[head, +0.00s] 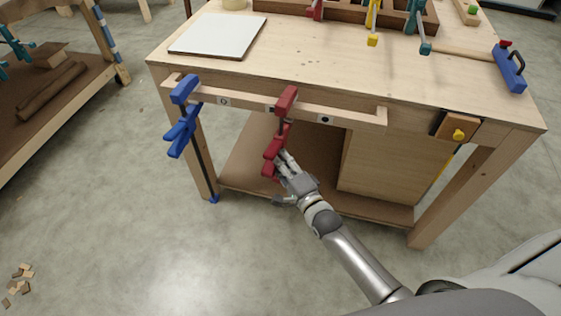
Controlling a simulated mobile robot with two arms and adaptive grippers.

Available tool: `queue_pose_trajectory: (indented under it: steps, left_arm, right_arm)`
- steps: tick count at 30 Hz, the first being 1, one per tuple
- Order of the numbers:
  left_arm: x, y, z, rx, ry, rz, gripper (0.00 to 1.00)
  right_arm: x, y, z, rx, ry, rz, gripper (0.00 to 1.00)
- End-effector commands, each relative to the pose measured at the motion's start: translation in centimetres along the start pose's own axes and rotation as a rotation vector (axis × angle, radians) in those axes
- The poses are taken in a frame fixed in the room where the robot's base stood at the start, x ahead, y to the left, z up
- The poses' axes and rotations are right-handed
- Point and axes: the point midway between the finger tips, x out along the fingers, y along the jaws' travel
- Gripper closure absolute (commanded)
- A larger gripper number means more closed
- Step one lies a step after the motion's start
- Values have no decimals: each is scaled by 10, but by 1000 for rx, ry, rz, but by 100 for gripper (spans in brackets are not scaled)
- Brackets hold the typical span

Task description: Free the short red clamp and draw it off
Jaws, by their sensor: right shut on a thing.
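A short red clamp (287,101) hangs on the wooden rail (345,112) along the front of the workbench. Its upper jaw sits over the rail, and its lower part hangs below. My right gripper (284,165) is at the clamp's lower red part, under the rail, and is shut on it. The fingers partly cover that lower end, so the exact hold is hard to see. A blue clamp (184,90) with a long bar hangs at the rail's left end. My left gripper is not in view.
The workbench top (310,65) holds a white board (218,35), a wooden tray (340,20) with clamps at the back and a blue tool (509,68) at the right. A lower shelf (260,165) lies beneath. Open floor (110,220) is at the left.

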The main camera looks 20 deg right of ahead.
Motion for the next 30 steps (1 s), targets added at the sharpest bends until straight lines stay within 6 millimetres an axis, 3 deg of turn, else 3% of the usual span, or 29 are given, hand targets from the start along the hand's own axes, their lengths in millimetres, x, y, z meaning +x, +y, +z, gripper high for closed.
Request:
queue_pose_trajectory:
  steps: [7,30]
  left_arm:
    - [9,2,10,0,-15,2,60]
    - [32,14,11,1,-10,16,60]
  right_arm:
    - [-1,12,1,3,0,3,100]
    - [-2,44,2,4,0,5,100]
